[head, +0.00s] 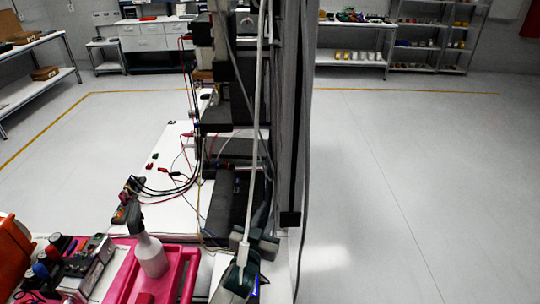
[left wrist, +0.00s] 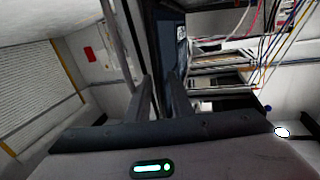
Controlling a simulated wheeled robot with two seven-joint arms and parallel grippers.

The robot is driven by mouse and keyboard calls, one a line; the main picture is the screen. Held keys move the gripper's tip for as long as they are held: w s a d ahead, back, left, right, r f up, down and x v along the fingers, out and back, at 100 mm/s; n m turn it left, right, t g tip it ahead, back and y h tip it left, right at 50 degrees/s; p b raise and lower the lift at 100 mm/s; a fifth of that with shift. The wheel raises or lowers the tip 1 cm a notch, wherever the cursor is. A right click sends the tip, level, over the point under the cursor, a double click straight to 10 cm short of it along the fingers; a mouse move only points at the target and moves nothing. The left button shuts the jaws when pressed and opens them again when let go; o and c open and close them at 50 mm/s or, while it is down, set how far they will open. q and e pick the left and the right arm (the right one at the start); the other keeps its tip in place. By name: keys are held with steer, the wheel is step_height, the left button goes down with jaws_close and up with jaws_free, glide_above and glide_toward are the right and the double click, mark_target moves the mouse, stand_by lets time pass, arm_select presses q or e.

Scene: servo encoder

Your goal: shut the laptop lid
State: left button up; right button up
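I cannot clearly make out the laptop or its lid in either view. A dark upright panel (head: 220,212) stands by the equipment rack in the head view, but I cannot tell if it is the laptop. My left gripper (left wrist: 160,95) shows in the left wrist view with its two fingers apart. A dark blue-grey panel (left wrist: 172,45) lies beyond the fingertips; I cannot tell whether they touch it. In the head view the left gripper (head: 252,242) is at the bottom middle, partly hidden. My right gripper is not in view.
A white table (head: 175,215) carries red and black cables beside a tall dark rack (head: 222,110). A pink tray (head: 185,268) with a spray bottle (head: 150,257) and tools stands at the lower left. The floor (head: 400,180) at right is clear.

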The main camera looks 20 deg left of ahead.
arm_select(q)
steer(key=shift+a, duration=0.15)
steer(key=shift+s+a+n+b, duration=0.2)
steer(key=shift+a+n, duration=0.25)
steer(key=shift+a, duration=0.1)
steer(key=shift+s+a+n+b, duration=0.2)
steer(key=shift+a+n, duration=0.25)
steer(key=shift+a, duration=0.1)
steer(key=shift+t, duration=0.3)
steer(key=shift+s+a+f+n+b, duration=0.2)
steer(key=shift+a+n+b, duration=0.15)
steer(key=shift+a+n, duration=0.25)
steer(key=shift+s+a+f+n+b, duration=0.15)
steer(key=shift+a+n+b, duration=0.2)
steer(key=shift+a, duration=0.3)
